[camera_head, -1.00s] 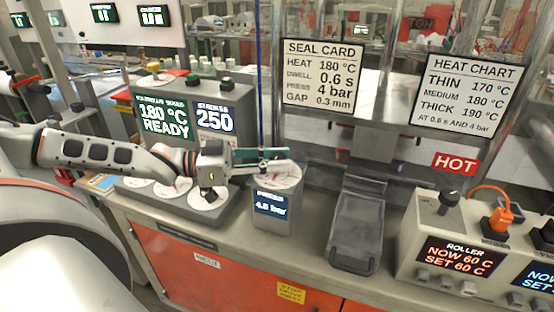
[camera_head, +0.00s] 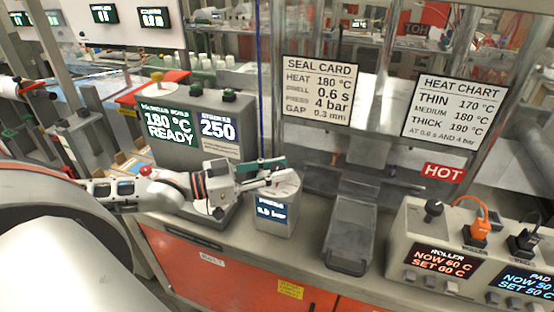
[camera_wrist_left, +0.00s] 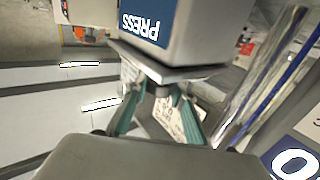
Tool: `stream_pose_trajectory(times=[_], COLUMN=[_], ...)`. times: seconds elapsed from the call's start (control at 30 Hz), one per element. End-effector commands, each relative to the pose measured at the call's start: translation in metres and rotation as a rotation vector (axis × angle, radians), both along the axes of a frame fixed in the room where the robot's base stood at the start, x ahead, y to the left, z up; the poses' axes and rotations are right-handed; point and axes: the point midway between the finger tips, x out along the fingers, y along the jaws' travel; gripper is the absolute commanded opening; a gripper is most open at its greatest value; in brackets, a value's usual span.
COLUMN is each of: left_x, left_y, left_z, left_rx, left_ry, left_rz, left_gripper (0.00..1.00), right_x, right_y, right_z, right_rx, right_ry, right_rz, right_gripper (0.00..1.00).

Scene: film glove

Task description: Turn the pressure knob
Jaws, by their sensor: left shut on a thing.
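The pressure unit (camera_head: 275,218) is a grey box on the bench with a white dial plate on top and a blue "PRESS" display on its front. The display reads in bar, but its digits are too blurred to be sure. My left gripper (camera_head: 279,172) is over the top of this unit, shut on the pressure knob. In the left wrist view the green-sided fingers (camera_wrist_left: 160,98) stand on both sides of the small grey knob (camera_wrist_left: 162,90), and the unit (camera_wrist_left: 205,35) shows upside down. In the head view the gripper hides the knob. My right gripper is out of view.
A station reading "180 °C READY" and "250" (camera_head: 205,125) stands behind my left arm. A grey sloped tray (camera_head: 350,228) lies right of the pressure unit. The seal card (camera_head: 320,88) asks for 4 bar. A roller control box (camera_head: 415,235) stands far right.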

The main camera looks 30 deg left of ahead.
Motion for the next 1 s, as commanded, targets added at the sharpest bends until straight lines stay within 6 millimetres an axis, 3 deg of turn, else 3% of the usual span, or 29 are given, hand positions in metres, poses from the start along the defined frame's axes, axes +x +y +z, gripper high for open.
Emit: stream_pose_trajectory(times=[0.27,1.0], left_x=[-0.001,-0.001], left_y=[-0.001,-0.001], left_z=[0.000,-0.001], left_rx=[-0.009,-0.004], left_ry=[0.003,0.002], left_rz=[0.129,0.453], left_gripper=[0.03,0.03], right_x=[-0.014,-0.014], right_y=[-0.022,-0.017], right_z=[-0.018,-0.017], right_rx=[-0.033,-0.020], right_ry=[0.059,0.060], right_rz=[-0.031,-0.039], right_gripper=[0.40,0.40])
